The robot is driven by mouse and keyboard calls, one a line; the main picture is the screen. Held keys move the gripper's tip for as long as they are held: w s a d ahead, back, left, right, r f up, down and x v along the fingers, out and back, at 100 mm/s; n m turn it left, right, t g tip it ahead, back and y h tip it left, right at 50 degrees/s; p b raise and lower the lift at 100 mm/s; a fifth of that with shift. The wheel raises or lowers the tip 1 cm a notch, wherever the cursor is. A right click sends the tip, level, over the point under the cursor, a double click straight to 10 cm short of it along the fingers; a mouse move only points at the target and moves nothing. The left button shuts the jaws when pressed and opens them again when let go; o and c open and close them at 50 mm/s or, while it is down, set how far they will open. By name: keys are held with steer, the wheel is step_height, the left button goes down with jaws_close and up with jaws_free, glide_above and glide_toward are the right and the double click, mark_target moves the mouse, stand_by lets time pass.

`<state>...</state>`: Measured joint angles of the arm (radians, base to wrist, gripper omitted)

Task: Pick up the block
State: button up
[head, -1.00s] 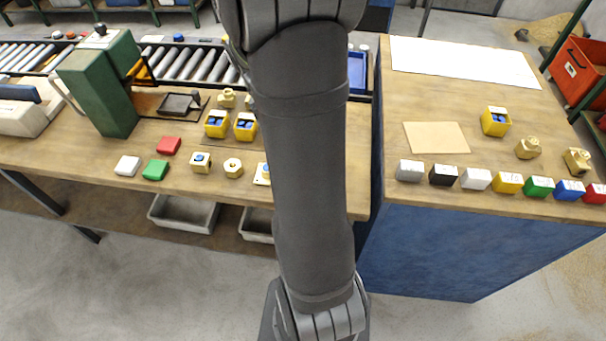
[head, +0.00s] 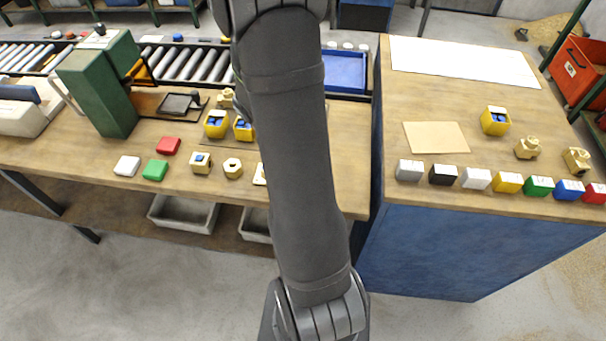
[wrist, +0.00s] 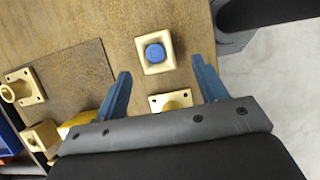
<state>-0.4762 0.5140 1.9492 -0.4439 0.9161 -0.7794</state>
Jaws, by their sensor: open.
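In the wrist view my gripper (wrist: 161,67) is open, with two blue fingers spread apart and nothing between them held. A pale brass square block with a round blue top (wrist: 155,52) sits on the wood just beyond the fingertips, roughly in line with the gap. A brass flanged part (wrist: 171,100) lies between the fingers, partly hidden by the gripper body. In the head view my arm covers part of the bench and my gripper is out of sight.
The wrist view shows a brown mat (wrist: 68,75) with brass parts at left. The head view shows red (head: 168,146), white (head: 127,166) and green (head: 155,170) blocks, yellow holders (head: 216,124), a green press (head: 100,85), and a right bench with several coloured blocks.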

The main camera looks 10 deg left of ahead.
steer(key=x, duration=0.2)
steer(key=d+x, duration=0.1)
steer(key=x, duration=0.1)
steer(key=shift+w+r, duration=0.1)
steer(key=shift+r, duration=0.05)
steer(key=shift+d+f, duration=0.15)
steer(key=shift+f, duration=0.5)
steer(key=shift+c, duration=0.4)
jaws_close()
